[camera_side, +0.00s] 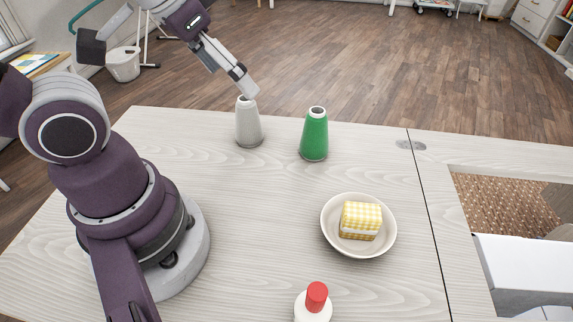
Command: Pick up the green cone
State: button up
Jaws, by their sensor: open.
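The green cone (314,136) stands upright on the pale wood table, right of a similar grey-white cone (248,122). Both have an open hole at the narrow top. My gripper (249,92) is open and empty, pointing down to the right. In the picture its tips overlap the top of the grey-white cone, to the left of the green cone. I cannot tell whether they touch the grey-white cone. The green cone is in full view and apart from the gripper.
A white bowl (332,234) holding a yellow checked block (361,220) sits at the right. A white bottle with a red cap (317,296) stands at the near edge. A seam and an opening lie at the right. The table's middle (245,215) is clear.

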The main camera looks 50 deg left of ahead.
jog(key=w+r+n+g, duration=0.2)
jog(key=w+n, duration=0.6)
jog(key=n+g, duration=0.2)
jog(key=n, duration=0.4)
send_near(317, 126)
jog(key=f+n, duration=0.2)
jog(key=f, duration=0.1)
jog(key=w+a+f+n+g, duration=0.1)
jog(key=f+n, duration=0.1)
jog(key=f, duration=0.2)
jog(key=w+f+n, duration=0.1)
jog(key=f+n, duration=0.1)
jog(key=f, duration=0.2)
jog(key=shift+w+a+f+n, duration=0.25)
jog(key=shift+n, duration=0.15)
jog(key=c, duration=1.3)
